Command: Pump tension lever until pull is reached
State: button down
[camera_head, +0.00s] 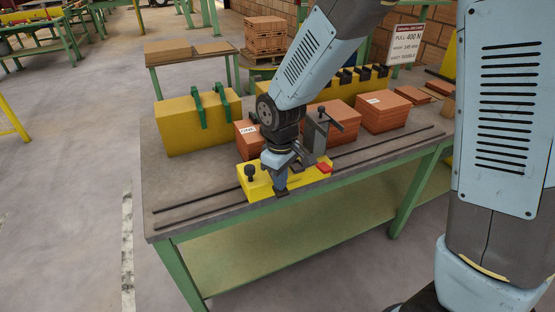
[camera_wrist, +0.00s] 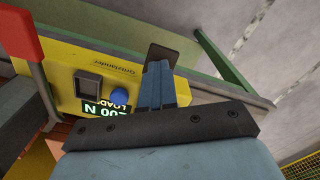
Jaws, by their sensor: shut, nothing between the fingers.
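A yellow strapping tool (camera_head: 262,187) sits at the front of the grey table. Its lever has a red grip (camera_head: 325,167), which shows large at the upper left of the wrist view (camera_wrist: 18,35) on a grey arm. The tool's yellow face (camera_wrist: 92,63) carries a dark square part (camera_wrist: 88,87), a blue round button (camera_wrist: 121,98) and a lit green display (camera_wrist: 97,109). The display is upside down and partly hidden; "N" and zeros show. My gripper (camera_head: 281,192) is shut and empty, pointing down in front of the tool, apart from the red grip. Its fingers (camera_wrist: 160,75) overlap the face.
Stacks of orange bricks (camera_head: 338,112) and a yellow block with green clamps (camera_head: 185,130) stand behind the tool. Dark rails (camera_head: 385,148) run along the table (camera_head: 160,190). A sign (camera_head: 405,43) reads pull 400 N.

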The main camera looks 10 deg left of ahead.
jog(key=shift+r, duration=3.05)
jog(key=shift+f, duration=3)
jog(key=shift+r, duration=3)
jog(key=shift+f, duration=0.15)
jog(key=shift+r, duration=0.25)
